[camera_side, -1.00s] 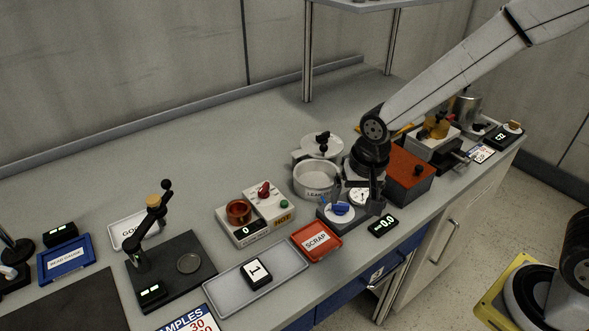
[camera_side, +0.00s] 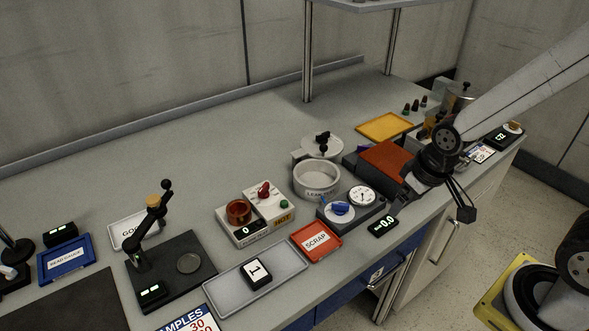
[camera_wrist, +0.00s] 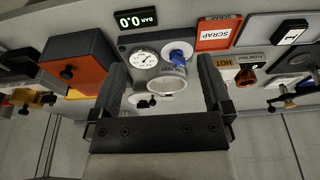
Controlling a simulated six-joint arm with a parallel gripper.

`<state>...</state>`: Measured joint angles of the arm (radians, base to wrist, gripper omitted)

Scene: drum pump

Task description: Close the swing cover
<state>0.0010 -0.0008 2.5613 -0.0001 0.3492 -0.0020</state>
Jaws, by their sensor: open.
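The swing cover (camera_side: 322,146), a pale round lid with a black knob, is swung out behind the white leak test pot (camera_side: 316,180), whose round mouth is uncovered. In the wrist view the pot (camera_wrist: 168,86) shows between my fingers, and the cover (camera_wrist: 143,101) is partly visible beyond it. My gripper (camera_side: 465,208) is to the right of the pot, out by the bench's front edge, apart from both. In the wrist view its two fingers (camera_wrist: 163,72) stand wide apart with nothing held.
An orange-topped box (camera_side: 386,160) stands right of the pot. A gauge block with a blue knob (camera_side: 341,208) and a pressure display (camera_side: 383,226) stand in front. A red scrap tray (camera_side: 317,241) lies front left. The bench behind the cover is clear.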

